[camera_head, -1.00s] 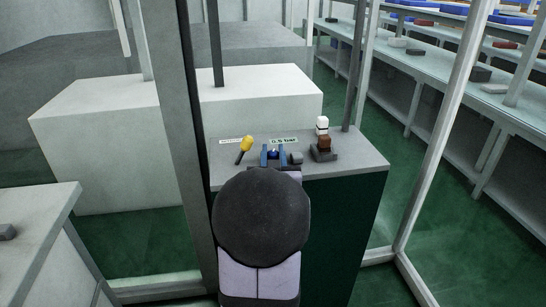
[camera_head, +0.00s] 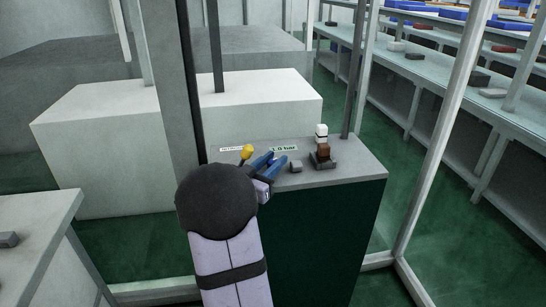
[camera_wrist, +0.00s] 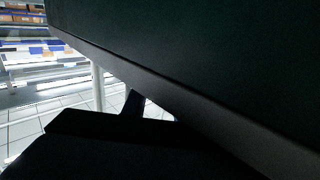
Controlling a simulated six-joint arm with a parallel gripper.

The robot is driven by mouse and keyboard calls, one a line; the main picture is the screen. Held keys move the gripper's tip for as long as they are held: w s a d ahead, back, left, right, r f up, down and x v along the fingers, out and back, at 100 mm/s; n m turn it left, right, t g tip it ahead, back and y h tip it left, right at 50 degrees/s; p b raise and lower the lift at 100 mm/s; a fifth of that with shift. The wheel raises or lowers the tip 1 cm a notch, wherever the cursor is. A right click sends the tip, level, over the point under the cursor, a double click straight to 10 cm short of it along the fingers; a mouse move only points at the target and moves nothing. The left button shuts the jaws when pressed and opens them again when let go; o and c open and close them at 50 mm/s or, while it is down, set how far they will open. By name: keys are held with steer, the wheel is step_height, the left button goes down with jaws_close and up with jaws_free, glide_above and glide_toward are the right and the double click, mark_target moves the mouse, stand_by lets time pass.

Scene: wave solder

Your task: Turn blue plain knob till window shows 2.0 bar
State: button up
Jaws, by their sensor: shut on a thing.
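My gripper (camera_head: 273,162) has two blue fingers at the front of the grey bench top. They are shut on the blue plain knob, which is mostly hidden between them. A small green window (camera_head: 284,149) sits just behind the fingertips. Its text seems to read about 1.0 bar, but it is tiny and partly covered. The gripper is turned aslant, its fingers pointing up and to the right. The wrist view shows mostly dark surfaces, and I cannot make out the knob there.
A yellow-headed knob or lever (camera_head: 247,151) stands close left of the fingers. A small grey block (camera_head: 296,166) sits close right. Beyond it a brown and white piece stands on a dark base (camera_head: 322,163). A white label (camera_head: 231,149) lies at the left. Frame posts flank the bench top (camera_head: 350,166).

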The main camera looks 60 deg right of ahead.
steer(key=shift+m+g, duration=0.4)
steer(key=shift+g, duration=0.2)
steer(key=o, duration=1)
steer(key=shift+o, duration=0.2)
steer(key=shift+a, duration=0.1)
steer(key=shift+w+a+p, duration=0.15)
steer(key=shift+a+p, duration=0.75)
steer(key=shift+a, duration=3.05)
